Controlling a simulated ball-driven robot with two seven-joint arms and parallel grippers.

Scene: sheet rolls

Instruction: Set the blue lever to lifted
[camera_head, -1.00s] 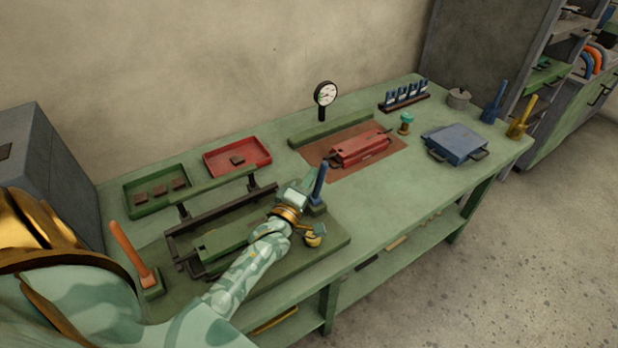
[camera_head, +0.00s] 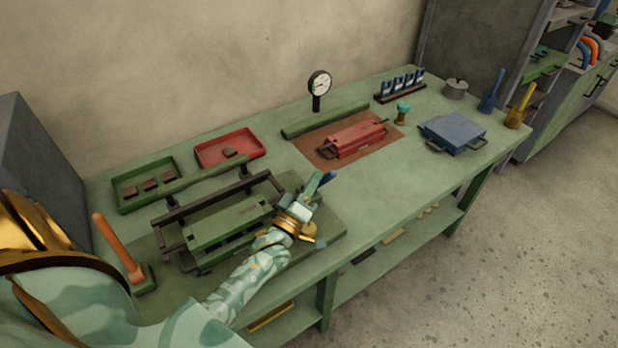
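The blue lever (camera_head: 328,177) is at the right end of the sheet-roll machine. Only its upper end shows, leaning to the right; its lower part and base are hidden behind my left gripper. My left gripper (camera_head: 313,187) is right at the lever, its fingers against or around it; I cannot tell if they are closed on it. The machine has dark rails and a green bar (camera_head: 230,222) across its middle. An orange lever (camera_head: 117,246) stands tilted at its left end. My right gripper is not in view.
A green tray (camera_head: 121,205) and a red tray (camera_head: 203,158) with dark pieces lie behind the machine. A red fixture (camera_head: 354,140), a dial gauge (camera_head: 319,84) and a blue box (camera_head: 452,132) stand farther right. The green bench top (camera_head: 385,194) is clear at the front right.

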